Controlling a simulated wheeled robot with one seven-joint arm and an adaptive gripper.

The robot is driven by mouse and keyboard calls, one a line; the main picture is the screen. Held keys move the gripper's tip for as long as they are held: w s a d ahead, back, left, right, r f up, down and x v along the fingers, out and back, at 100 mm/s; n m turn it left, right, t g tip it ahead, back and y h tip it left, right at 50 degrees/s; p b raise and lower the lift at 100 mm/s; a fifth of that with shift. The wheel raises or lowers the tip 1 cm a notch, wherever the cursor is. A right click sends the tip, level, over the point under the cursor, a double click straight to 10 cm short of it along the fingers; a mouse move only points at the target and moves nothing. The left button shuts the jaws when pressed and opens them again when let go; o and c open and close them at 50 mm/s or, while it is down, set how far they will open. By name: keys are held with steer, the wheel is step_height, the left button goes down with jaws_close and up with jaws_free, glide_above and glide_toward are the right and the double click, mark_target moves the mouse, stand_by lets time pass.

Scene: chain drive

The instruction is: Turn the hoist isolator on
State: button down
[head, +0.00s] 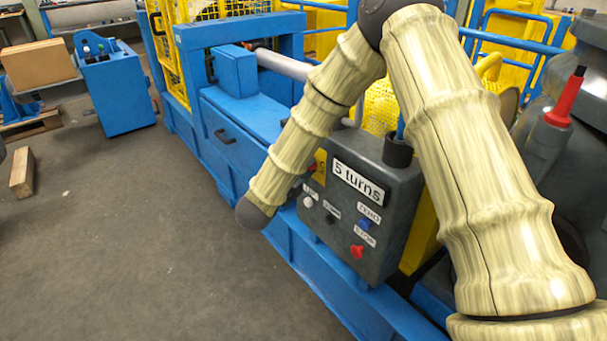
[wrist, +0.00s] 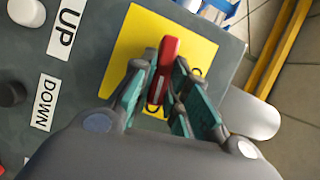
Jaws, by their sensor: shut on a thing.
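The hoist isolator has a red handle (wrist: 167,60) on a yellow plate (wrist: 128,48), at the edge of the grey control box (wrist: 82,95). In the wrist view, the teal-padded fingers of my gripper (wrist: 160,88) are shut on the handle, one on each side. The handle points roughly up the picture, slightly tilted. In the head view, the control box (head: 388,255) stands on the blue frame. Part of the yellow plate (head: 320,163) shows beside my arm there, which hides most of the isolator and my gripper.
The box carries a "5 turns" display (head: 358,182), a white UP button (head: 308,202), a black DOWN button (head: 330,219), a blue ZERO button (head: 364,224) and a red STOP button (head: 357,252). They sit close to my gripper. The floor (head: 130,260) at left is mostly clear.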

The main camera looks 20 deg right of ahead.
steer(key=shift+f+m+b, duration=0.25)
steer(key=shift+m+b, duration=0.25)
steer(key=shift+s, duration=0.1)
steer(key=c, duration=1.4)
jaws_free()
steer(key=shift+r, duration=0.1)
steer(key=v, duration=1.2)
steer(key=shift+f, duration=0.35)
